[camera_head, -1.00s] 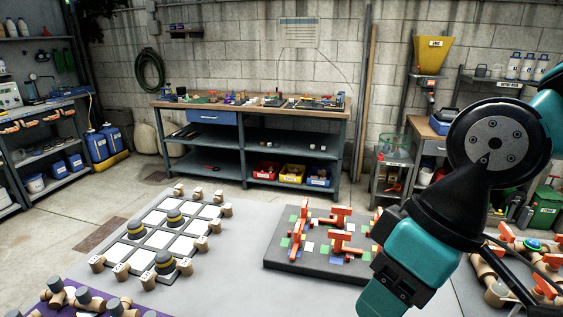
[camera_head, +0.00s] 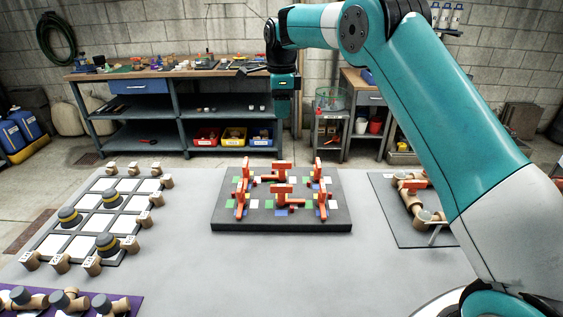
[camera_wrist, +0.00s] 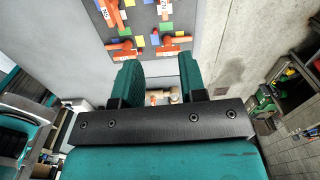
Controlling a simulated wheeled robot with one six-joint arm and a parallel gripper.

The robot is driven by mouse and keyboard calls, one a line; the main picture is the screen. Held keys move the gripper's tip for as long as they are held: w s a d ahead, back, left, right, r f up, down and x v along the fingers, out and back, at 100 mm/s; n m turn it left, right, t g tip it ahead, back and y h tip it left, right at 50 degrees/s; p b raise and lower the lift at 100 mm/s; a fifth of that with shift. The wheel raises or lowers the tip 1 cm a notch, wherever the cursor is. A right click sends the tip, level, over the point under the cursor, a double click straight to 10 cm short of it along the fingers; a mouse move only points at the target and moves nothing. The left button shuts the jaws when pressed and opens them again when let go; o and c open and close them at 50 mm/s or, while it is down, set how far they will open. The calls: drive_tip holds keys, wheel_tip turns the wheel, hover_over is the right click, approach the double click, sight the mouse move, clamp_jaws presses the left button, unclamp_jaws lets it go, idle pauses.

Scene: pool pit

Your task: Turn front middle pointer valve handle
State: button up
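The front middle pointer valve handle (camera_head: 282,190) is orange-red and stands in the front row of a dark grey board (camera_head: 225,227). It has an upright plate, with a lower part reaching right. My gripper (camera_head: 284,114) hangs pointing down, high above the handles and apart from them. In the wrist view my gripper's two teal fingers (camera_wrist: 159,70) are spread with nothing seen between them. The board (camera_wrist: 185,12) shows beyond the fingertips with several orange handles, some cut off by the frame edge. I cannot tell which of these is the front middle one.
Other orange handles, such as the front left (camera_head: 240,200) and front right (camera_head: 322,200), stand close by. A white-tiled panel (camera_head: 78,232) lies left, a pipe board (camera_head: 393,210) right. A workbench (camera_head: 170,73) stands behind. Bare grey tabletop (camera_head: 270,275) lies in front.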

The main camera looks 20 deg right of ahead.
drive_tip(key=p, duration=0.3)
approach(282, 162)
drive_tip(key=shift+m, duration=0.4)
wheel_tip(282, 162, down, 10)
drive_tip(key=shift+r, duration=0.1)
clamp_jaws()
